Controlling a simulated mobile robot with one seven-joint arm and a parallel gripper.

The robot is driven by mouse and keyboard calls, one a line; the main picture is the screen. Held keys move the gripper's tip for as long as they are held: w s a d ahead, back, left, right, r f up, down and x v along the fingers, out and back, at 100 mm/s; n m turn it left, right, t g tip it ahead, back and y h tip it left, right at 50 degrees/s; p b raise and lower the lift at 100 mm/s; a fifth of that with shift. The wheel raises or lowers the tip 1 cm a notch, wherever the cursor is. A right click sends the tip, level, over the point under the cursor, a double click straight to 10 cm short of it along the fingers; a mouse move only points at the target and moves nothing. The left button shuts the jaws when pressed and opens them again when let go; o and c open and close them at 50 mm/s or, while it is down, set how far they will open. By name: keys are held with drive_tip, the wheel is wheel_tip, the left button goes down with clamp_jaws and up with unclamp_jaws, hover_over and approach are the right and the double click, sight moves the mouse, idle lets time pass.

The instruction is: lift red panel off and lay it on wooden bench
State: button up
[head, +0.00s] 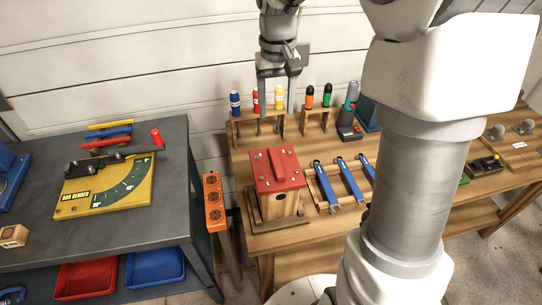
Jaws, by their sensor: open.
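The red panel (277,168) lies on top of a wooden box (281,205) with a dark round hole in its front. Small light fittings show on the panel's top near its corners. The box stands on the left end of the wooden bench (297,237). My gripper (274,112) points down with its two fingers apart. It appears above and behind the red panel in the picture, in front of the screwdriver rack, and is empty. It does not touch the panel.
Several blue-handled tools (349,179) lie right of the box. A screwdriver rack (247,117) stands at the back. An orange block (213,196) stands left of the bench. A grey table (110,227) holds a yellow bar bender (104,186). My arm hides the bench's middle.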

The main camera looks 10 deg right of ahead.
hover_over(276, 161)
wheel_tip(276, 161, down, 12)
drive_tip(key=shift+w+f+p, duration=0.15)
drive_tip(key=shift+p, duration=0.2)
drive_tip(key=shift+f+p, duration=0.4)
drive_tip(key=shift+f, duration=2.2)
clamp_jaws()
